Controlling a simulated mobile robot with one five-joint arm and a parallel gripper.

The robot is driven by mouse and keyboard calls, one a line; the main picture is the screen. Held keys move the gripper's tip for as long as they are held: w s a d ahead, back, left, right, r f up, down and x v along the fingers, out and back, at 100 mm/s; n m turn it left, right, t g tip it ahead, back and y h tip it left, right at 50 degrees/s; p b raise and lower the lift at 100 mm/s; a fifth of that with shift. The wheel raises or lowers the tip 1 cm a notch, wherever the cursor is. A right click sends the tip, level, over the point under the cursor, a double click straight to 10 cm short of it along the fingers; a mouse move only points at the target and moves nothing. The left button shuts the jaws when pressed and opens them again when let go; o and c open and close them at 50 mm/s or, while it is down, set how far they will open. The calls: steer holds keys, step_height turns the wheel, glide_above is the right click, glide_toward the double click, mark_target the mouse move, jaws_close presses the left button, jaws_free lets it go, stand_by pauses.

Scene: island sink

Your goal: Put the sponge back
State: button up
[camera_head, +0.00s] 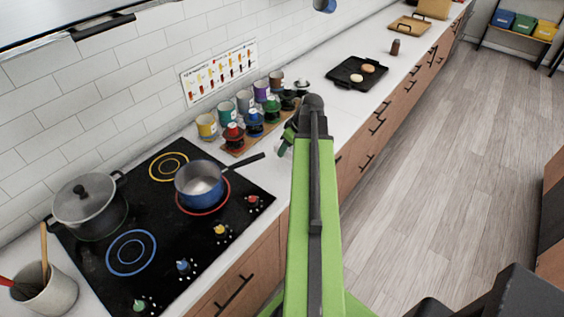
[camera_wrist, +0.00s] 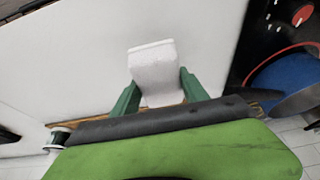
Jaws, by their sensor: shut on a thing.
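My gripper (camera_wrist: 158,82) shows its two green fingers in the wrist view, shut on a pale white block (camera_wrist: 153,66) with rounded corners. It may be the sponge, but its texture is too plain to be sure. A white counter surface lies behind it in that view. In the head view my gripper (camera_head: 287,141) is at the counter edge, just right of the spice jars and past the pan handle. No other sponge and no sponge holder can be made out.
A blue saucepan (camera_head: 201,185) stands on the black cooktop (camera_head: 155,235), its handle pointing toward my gripper. A grey lidded pot (camera_head: 88,203) is at left. Colored jars (camera_head: 254,122) stand along the wall. A black tray (camera_head: 345,77) holds two round items. The floor at right is clear.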

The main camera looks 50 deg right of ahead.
mark_target(282, 161)
steer(key=w+f, duration=0.2)
steer(key=w, duration=0.1)
steer(key=shift+b, duration=0.4)
steer(key=shift+s+a+f+b, duration=0.1)
steer(key=shift+s+f+b, duration=0.05)
steer(key=shift+f+b, duration=2.1)
steer(key=o, duration=1.2)
steer(key=shift+s+r, duration=0.1)
steer(key=shift+r+p, duration=0.4)
steer(key=shift+p, duration=0.1)
steer(key=p+v, duration=1.1)
steer(key=v, duration=0.1)
steer(key=shift+f, duration=0.1)
